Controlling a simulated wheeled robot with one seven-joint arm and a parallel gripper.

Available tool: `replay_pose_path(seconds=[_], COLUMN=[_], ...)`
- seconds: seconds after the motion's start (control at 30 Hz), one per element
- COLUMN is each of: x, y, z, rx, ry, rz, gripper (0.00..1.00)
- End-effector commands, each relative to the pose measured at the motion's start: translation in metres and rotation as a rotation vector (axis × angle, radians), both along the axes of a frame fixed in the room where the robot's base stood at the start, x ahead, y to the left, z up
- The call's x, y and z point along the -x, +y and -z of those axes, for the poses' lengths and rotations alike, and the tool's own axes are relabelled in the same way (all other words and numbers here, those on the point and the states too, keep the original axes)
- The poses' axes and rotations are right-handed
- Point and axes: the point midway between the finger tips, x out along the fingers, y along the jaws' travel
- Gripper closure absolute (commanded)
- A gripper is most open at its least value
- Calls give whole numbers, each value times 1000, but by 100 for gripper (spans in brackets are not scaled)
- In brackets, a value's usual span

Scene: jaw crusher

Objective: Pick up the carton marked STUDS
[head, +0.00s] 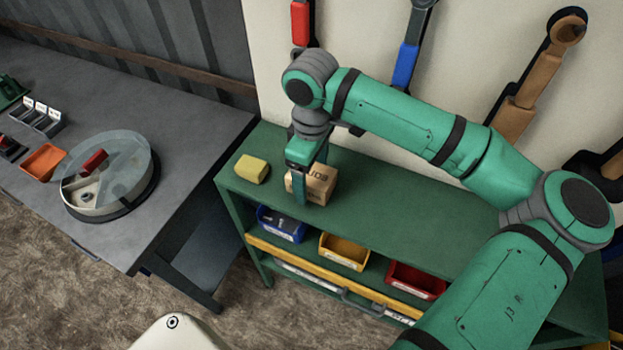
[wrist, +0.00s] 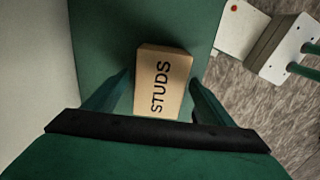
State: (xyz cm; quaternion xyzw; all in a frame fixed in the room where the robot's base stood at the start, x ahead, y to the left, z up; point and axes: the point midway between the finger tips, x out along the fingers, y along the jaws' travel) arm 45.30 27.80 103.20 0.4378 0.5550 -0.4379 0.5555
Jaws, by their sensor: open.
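The carton marked STUDS (head: 320,184) is a small tan cardboard box on the green top of the shelf unit, partly hidden behind my gripper in the head view. In the wrist view the carton (wrist: 163,82) lies between the fingers with its black lettering facing the camera. My gripper (head: 312,186) points down at the carton with its fingers apart. In the wrist view my gripper (wrist: 161,85) has one finger on each side of the carton, with a gap visible toward each. I cannot tell how far down the fingers reach beside it.
A yellow block (head: 252,169) sits left of the carton on the green shelf unit (head: 420,226). Blue (head: 282,224), yellow (head: 344,252) and red (head: 415,280) bins stand on the shelf below. Wrenches hang on the wall behind. A grey table (head: 120,110) stands at left.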

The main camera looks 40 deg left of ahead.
Motion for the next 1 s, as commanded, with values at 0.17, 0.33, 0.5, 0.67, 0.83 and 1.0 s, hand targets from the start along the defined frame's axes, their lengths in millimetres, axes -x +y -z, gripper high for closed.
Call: replay_pose_path(seconds=[0.17,0.33,0.5,0.67,0.83,1.0], x=[0,0,0,0,-1,24], y=[0,0,0,1,1,2], z=[0,0,-1,-6,-29,-60], rx=[0,0,-1,-2,-3,-3], ry=[0,0,0,-1,-1,-2], rz=[0,0,0,0,0,-5], gripper=[45,84,84,84,84,84])
